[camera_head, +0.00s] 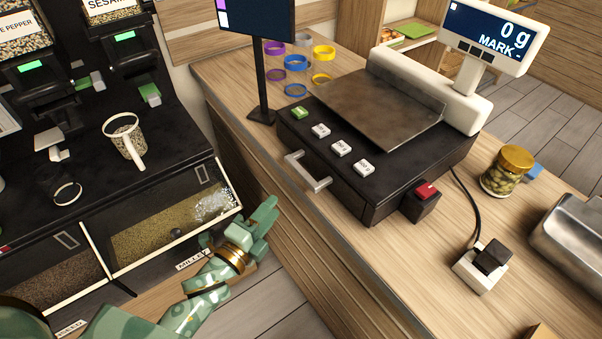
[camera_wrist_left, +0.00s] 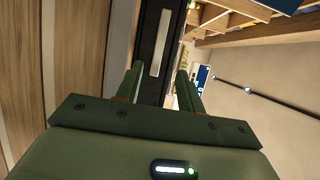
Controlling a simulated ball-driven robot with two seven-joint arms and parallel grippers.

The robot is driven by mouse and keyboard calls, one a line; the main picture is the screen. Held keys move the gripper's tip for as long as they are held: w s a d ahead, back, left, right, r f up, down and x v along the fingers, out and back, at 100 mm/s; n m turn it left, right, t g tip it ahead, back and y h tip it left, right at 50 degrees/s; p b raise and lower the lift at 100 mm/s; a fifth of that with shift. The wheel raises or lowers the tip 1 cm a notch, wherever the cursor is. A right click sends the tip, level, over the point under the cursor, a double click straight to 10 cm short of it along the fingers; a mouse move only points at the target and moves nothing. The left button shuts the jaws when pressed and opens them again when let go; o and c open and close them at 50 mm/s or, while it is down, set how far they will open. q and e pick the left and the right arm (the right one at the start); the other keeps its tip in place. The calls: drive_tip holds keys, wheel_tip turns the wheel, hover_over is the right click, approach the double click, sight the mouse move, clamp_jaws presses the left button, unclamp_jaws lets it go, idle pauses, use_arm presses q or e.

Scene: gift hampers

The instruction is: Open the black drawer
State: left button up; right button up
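The black drawer (camera_head: 340,188) is the dark front of the black unit under the scale, and it looks shut. Its silver bar handle (camera_head: 308,171) sticks out from the front. My left gripper (camera_head: 268,213) is in front of the counter, below and left of the handle, and apart from it. In the left wrist view its two fingers (camera_wrist_left: 160,75) are spread with nothing held. The silver handle (camera_wrist_left: 160,43) shows on the dark drawer front (camera_wrist_left: 154,75), ahead of and between the fingertips. My right gripper is not in view.
The black unit carries a scale plate (camera_head: 380,108) and several buttons. A wooden counter (camera_head: 420,265) holds a red switch box (camera_head: 424,197), a jar (camera_head: 507,172) and a screen on a pole (camera_head: 262,85). Grain bins (camera_head: 165,235) stand left of my left arm.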

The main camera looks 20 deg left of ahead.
sight(299, 176)
use_arm(q)
drive_tip(key=x, duration=1.3)
drive_tip(key=shift+w, duration=0.25)
drive_tip(key=shift+f, duration=0.1)
clamp_jaws()
drive_tip(key=shift+s, duration=0.1)
